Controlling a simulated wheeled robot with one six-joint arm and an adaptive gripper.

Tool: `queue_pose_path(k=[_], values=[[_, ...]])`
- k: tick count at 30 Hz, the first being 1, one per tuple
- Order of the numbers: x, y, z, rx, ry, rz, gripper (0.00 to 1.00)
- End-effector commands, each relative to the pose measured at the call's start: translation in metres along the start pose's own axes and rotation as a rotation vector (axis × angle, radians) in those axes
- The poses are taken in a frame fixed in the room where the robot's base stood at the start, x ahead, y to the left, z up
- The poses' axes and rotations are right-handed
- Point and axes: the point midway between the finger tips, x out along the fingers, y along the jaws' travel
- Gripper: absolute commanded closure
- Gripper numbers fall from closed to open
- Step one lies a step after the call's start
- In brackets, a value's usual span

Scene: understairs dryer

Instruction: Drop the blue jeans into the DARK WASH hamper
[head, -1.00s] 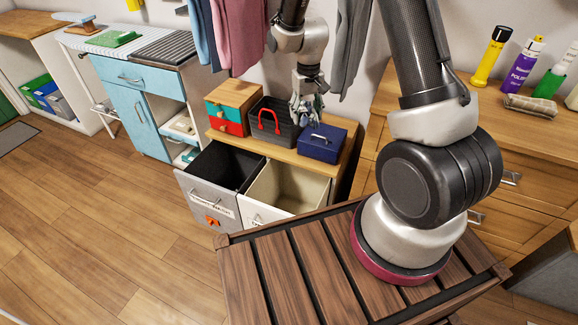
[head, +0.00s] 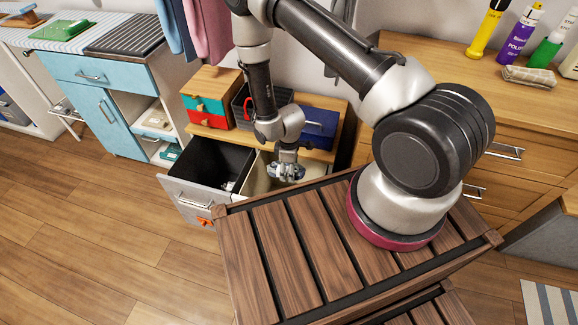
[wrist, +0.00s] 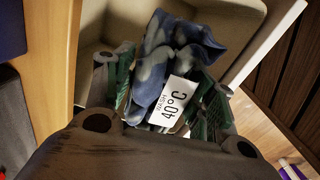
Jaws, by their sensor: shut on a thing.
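My gripper (head: 287,170) is shut on a bunched blue cloth (wrist: 172,55), which looks like the jeans. A white tag reading "WASH 40°C" (wrist: 172,102) hangs from it between the green-padded fingers. The cloth also shows small in the head view (head: 292,173). Gripper and cloth are above the cream-lined hamper (head: 258,177), whose inside lies behind them in the wrist view. Left of it is the pulled-out black-lined hamper (head: 190,166) with a grey front and orange mark. The front's lettering is too small to read. A small pale item shows inside the black-lined one.
Behind the hampers, the wooden top holds a drawer box (head: 208,98), a dark basket (head: 240,105) and a blue box (head: 320,128). A dark slatted wooden top (head: 285,245) is close in front. Clothes hang above. Open floor lies left.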

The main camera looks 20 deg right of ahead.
Motion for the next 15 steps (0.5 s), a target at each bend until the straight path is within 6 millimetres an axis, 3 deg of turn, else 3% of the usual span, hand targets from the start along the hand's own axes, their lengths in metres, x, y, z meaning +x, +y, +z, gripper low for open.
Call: queue_pose_path(k=[9, 15], values=[[0.038, 0.0, 0.0, 0.003, -0.001, -0.001, 0.74], [0.048, 0.0, 0.0, 0.004, 0.0, 0.0, 0.74]])
